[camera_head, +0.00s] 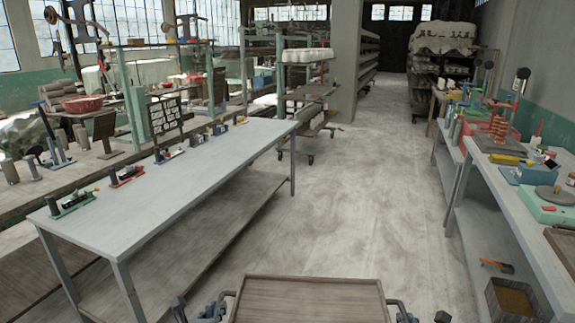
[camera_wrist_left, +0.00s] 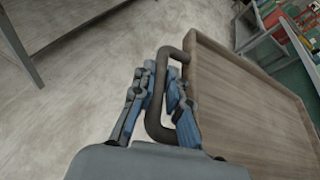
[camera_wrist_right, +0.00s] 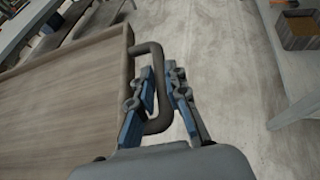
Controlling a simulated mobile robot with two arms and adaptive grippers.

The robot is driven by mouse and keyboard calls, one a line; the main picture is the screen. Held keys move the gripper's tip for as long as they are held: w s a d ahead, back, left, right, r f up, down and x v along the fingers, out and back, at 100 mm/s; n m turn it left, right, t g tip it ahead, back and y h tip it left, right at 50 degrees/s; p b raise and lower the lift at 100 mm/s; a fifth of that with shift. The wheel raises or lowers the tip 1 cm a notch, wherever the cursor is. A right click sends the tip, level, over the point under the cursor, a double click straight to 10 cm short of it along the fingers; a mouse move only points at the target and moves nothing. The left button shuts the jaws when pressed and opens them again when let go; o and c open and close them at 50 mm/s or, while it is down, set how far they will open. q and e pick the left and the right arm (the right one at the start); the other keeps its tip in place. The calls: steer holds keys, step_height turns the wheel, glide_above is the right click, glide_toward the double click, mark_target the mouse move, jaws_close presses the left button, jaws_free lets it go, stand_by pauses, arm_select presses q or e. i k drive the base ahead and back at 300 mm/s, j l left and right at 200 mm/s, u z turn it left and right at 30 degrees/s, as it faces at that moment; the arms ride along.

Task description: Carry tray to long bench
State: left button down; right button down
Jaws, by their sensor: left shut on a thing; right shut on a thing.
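A wooden tray (camera_head: 310,300) with a raised rim is at the bottom middle of the head view, held out in front of me. My left gripper (camera_wrist_left: 168,92) is shut on the tray's dark left handle (camera_wrist_left: 158,115), and the tray (camera_wrist_left: 235,110) fills the right of that view. My right gripper (camera_wrist_right: 160,90) is shut on the right handle (camera_wrist_right: 160,70), with the tray (camera_wrist_right: 60,95) to its left. The tray looks empty and is above the floor. A long grey bench (camera_head: 185,165) stands ahead to the left, apart from the tray.
A workbench (camera_head: 510,190) with several tools runs along the right. A wooden box (camera_head: 512,300) is at lower right. Open concrete floor (camera_head: 350,200) lies ahead between the benches.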

mark_target(163, 192)
steer(key=i, duration=1.2)
steer(key=i+u, duration=0.1)
steer(key=i, duration=0.5)
steer(key=i+l+u, duration=0.15)
steer(key=i, duration=0.5)
steer(key=i+j+u, duration=0.1)
steer(key=i+u, duration=0.35)
steer(key=i, duration=0.2)
steer(key=i+l+u, duration=0.15)
steer(key=i+u, duration=0.25)
steer(key=i, duration=0.25)
steer(key=i+u, duration=0.15)
steer(key=u, duration=1.2)
